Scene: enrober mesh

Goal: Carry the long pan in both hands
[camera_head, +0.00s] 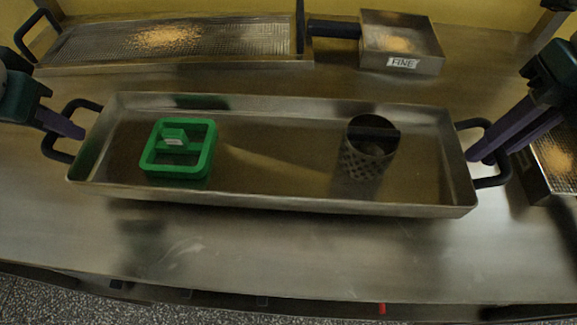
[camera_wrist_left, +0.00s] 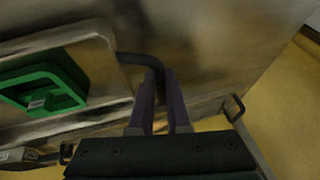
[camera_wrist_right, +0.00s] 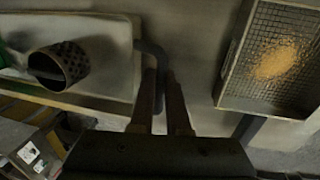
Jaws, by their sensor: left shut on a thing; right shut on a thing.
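The long pan (camera_head: 270,199) is a shallow metal tray with a dark loop handle at each end, and it looks level over the steel table. A green square frame (camera_head: 180,170) with a small green block inside stands in its left part. A perforated metal cylinder (camera_head: 366,160) with a dark bar across its top stands in its right part. My left gripper (camera_head: 77,133) is shut on the pan's left handle (camera_head: 58,151). My right gripper (camera_head: 476,156) is shut on the right handle (camera_head: 494,181). Whether the pan touches the table is hard to tell.
Behind the pan lies a long mesh tray (camera_head: 250,60) with orange crumbs. A smaller tray (camera_head: 433,65) labelled FINE stands to its right. Another mesh tray (camera_wrist_right: 233,97) lies beyond my right gripper. The steel table (camera_head: 300,255) is bare in front of the pan.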

